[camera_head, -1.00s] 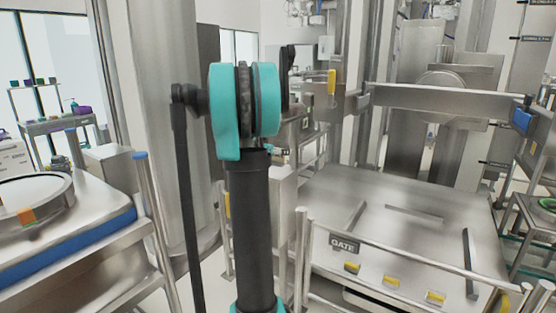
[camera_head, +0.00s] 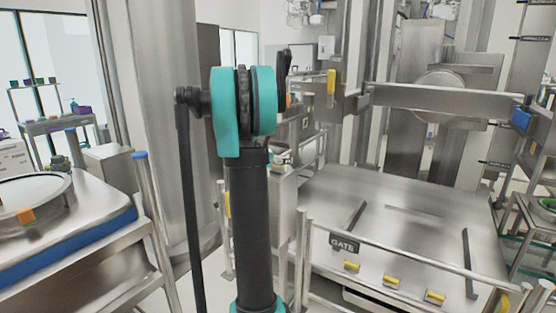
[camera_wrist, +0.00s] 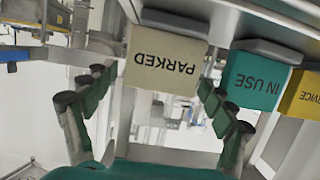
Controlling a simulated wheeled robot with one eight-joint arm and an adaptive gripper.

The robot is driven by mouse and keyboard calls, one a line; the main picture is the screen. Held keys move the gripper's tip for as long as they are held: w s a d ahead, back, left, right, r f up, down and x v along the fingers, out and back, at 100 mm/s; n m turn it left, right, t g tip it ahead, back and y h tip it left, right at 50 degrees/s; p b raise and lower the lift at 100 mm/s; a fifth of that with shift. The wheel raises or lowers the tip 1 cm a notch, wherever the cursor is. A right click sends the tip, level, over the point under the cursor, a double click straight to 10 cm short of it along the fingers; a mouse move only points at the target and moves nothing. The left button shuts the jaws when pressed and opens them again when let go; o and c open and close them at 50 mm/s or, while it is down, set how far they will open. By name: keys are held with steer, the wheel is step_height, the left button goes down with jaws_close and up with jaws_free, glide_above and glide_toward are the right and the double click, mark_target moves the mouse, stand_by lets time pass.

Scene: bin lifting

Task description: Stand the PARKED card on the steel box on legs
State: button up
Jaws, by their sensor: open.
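The PARKED card (camera_wrist: 163,63) is a beige card with dark lettering, upside down in the wrist view. It sits in a grey holder at the top, first in a row of cards. My gripper (camera_wrist: 155,100) is open, with its green-padded fingers to the left and right of the card's lower part. I cannot tell whether either finger touches it. In the head view my arm hides the gripper and the card. I cannot make out for certain which thing is the steel box on legs; a steel cabinet (camera_head: 283,205) stands partly behind my arm.
A green IN USE card (camera_wrist: 254,79) and a yellow SERVICE card (camera_wrist: 302,95) hang right beside the PARKED card, close to my right finger. A steel platform (camera_head: 400,225) with a GATE sign (camera_head: 344,244) lies to the right.

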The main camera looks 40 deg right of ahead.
steer(key=v, duration=1.2)
steer(key=s+a+f+n+y, duration=0.4)
steer(key=s+a+f, duration=0.4)
steer(key=a, duration=0.3)
steer(key=s+a+f+n+g+y, duration=0.1)
steer(key=s+a+f+n+y, duration=0.4)
steer(key=s+a+f, duration=0.3)
steer(key=s+a+f+n+y, duration=0.4)
steer(key=s+a+f, duration=0.3)
steer(key=a, duration=0.6)
step_height(320, 180, down, 2)
steer(key=shift+s+a+f+g, duration=0.1)
steer(key=shift+s+a+g, duration=0.2)
steer(key=shift+s+a, duration=0.1)
